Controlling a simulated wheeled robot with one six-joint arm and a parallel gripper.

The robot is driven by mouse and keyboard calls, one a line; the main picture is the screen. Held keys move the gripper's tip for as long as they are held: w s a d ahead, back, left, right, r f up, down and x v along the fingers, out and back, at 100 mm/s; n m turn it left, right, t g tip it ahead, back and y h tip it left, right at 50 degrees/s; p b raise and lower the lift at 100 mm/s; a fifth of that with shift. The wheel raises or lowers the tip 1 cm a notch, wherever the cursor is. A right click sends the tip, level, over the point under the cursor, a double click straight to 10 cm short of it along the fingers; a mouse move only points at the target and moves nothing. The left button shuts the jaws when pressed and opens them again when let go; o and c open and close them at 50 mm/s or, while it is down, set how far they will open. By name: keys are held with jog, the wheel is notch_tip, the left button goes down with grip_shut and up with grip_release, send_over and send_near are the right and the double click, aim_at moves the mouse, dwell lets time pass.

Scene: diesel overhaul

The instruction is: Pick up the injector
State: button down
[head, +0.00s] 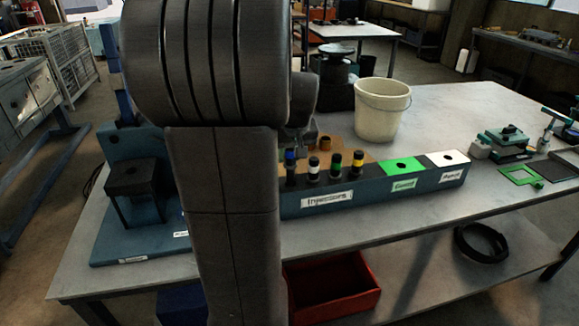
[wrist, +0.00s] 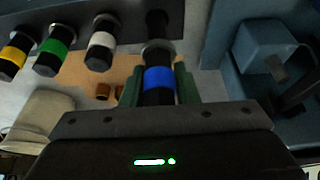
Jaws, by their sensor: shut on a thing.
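The injector with the blue band (wrist: 158,80) is between the two green fingers of my gripper (wrist: 158,88), which is shut on it in the wrist view. In the head view the blue-banded injector (head: 291,158) stands upright at the left end of the visible row on the rack labelled Injectors (head: 380,187). I cannot tell whether it is seated or slightly raised. White-banded (head: 314,166), green-banded (head: 335,164) and yellow-banded (head: 357,163) injectors stand to its right. My arm hides the rack's left part and most of my gripper in the head view.
Right of the injectors, the rack has a green section (head: 402,168) and a white section (head: 447,160), each with a hole. A cream bucket (head: 382,112) stands behind. A blue fixture (head: 135,190) is at left. A red bin (head: 330,290) sits below the tabletop.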

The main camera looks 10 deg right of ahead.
notch_tip(320, 180, up, 12)
jog(key=shift+r, duration=0.2)
jog(key=c, duration=1.9)
grip_release()
grip_shut()
jog(key=shift+p, duration=0.3)
